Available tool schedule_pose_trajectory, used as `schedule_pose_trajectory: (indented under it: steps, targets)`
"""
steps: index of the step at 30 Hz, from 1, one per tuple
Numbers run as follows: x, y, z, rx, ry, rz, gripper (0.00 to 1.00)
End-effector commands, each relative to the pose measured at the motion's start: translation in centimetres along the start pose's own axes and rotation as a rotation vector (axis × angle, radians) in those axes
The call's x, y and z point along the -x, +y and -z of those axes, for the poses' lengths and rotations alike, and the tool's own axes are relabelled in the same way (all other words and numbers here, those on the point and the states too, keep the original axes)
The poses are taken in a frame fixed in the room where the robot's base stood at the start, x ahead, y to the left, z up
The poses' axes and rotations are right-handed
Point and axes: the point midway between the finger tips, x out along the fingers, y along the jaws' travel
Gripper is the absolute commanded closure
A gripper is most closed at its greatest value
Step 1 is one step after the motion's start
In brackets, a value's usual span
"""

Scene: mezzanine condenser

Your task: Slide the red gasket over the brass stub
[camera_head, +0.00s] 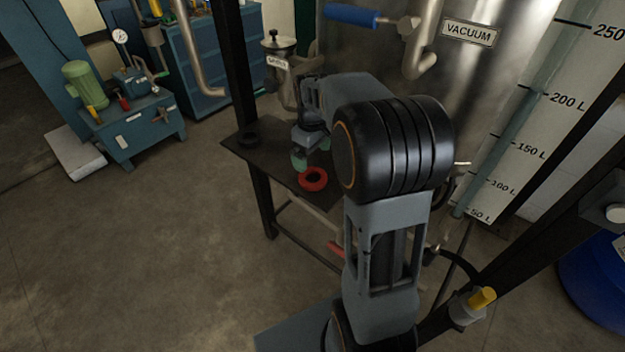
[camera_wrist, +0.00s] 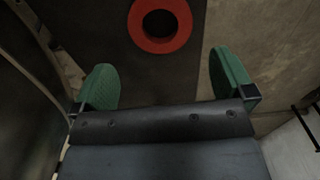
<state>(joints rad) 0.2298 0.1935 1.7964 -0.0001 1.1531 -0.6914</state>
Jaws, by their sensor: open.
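The red gasket (camera_head: 313,187) lies flat on a dark table, close to its front edge. In the wrist view the gasket (camera_wrist: 160,45) is at the top centre, beyond the fingertips, with dark table showing through its hole. My gripper (camera_wrist: 167,80) is open, with green finger pads set wide apart and nothing between them. In the head view my gripper (camera_head: 301,156) is just behind and left of the gasket, partly hidden by my arm. I cannot make out the brass stub with certainty; a yellow-topped fitting (camera_head: 482,298) shows at the lower right.
A steel tank with a VACUUM plate (camera_head: 470,31) stands behind. A green motor on a blue bench (camera_head: 132,128) is far left. The floor at the front left is clear.

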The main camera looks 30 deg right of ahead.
Motion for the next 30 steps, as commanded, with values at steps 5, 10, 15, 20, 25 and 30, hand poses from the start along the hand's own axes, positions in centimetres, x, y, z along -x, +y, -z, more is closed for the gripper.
schedule_pose_trajectory:
  steps: [5, 10, 15, 20, 25, 30]
  targets:
    - [-2.0, -0.1, 0.0, 0.000, 0.000, 0.000, 0.00]
    - [-2.8, -0.1, 0.0, 0.000, -0.001, 0.001, 0.00]
    - [-4.8, -0.1, -0.2, 0.000, -0.002, 0.001, 0.00]
    - [-6.8, -0.1, -0.3, 0.001, -0.001, 0.001, 0.00]
    - [-7.7, -0.1, -0.3, 0.000, 0.001, 0.000, 0.00]
    - [-7.8, -0.1, -0.3, 0.000, 0.001, -0.001, 0.00]
